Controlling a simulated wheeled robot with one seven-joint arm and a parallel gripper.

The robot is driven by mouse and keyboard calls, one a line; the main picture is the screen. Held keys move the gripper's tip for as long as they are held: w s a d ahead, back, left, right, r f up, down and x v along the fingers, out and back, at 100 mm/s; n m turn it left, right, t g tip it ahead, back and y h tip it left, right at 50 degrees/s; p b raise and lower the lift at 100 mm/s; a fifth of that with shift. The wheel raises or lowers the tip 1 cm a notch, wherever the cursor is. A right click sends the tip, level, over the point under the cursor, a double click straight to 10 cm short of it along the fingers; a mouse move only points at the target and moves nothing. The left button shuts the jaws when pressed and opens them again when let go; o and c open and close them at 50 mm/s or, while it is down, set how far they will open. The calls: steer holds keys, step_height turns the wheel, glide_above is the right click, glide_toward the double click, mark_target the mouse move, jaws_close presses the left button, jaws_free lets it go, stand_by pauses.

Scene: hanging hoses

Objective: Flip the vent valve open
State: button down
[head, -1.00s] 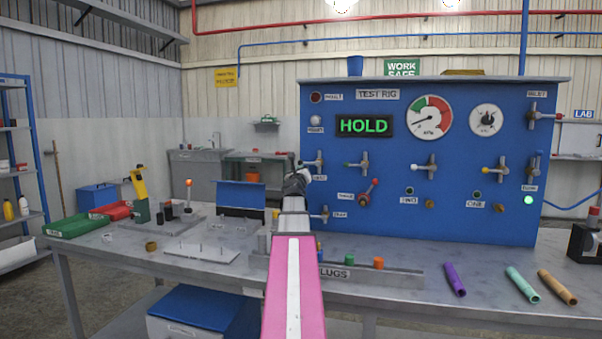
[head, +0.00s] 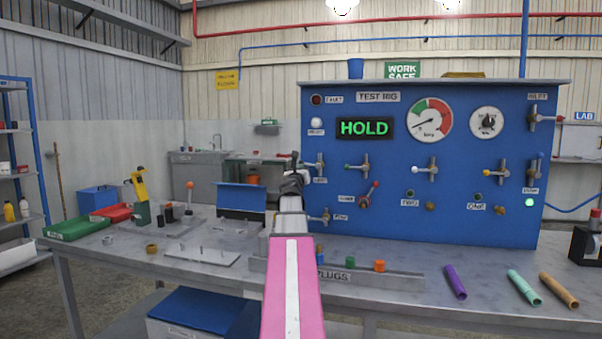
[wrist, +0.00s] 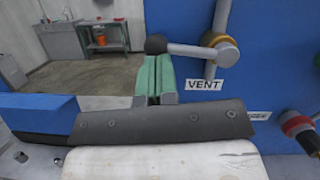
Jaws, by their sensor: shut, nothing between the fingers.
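The vent valve (wrist: 222,48) is on the blue panel above its VENT label in the wrist view. Its metal lever (wrist: 195,50) reaches left and ends in a black ball knob (wrist: 156,44). In the head view the valve (head: 318,165) is at the panel's left edge, partly beside my gripper. My gripper (head: 294,158) is shut and empty, pointing up at that edge. In the wrist view its green fingers (wrist: 154,62) are together just below and beside the knob. I cannot tell whether they touch it.
The blue test rig panel (head: 420,210) shows a green HOLD display (head: 365,128), gauges and several other valves. A plug rack (head: 400,278) and loose hoses (head: 524,287) lie on the bench.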

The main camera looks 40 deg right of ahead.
steer(key=s+d+r+m+g+h, duration=0.1)
steer(key=r+m+g, duration=0.5)
steer(key=m, duration=1.2)
steer(key=shift+s+d+r+m+h, duration=0.35)
steer(key=shift+s+d+r, duration=0.45)
steer(key=shift+s, duration=0.35)
steer(key=shift+s+d, duration=0.1)
steer(key=shift+d, duration=0.05)
steer(key=w+a+f+v, duration=0.1)
steer(key=w+v, duration=0.1)
steer(key=v, duration=1.1)
steer(key=shift+w, duration=0.35)
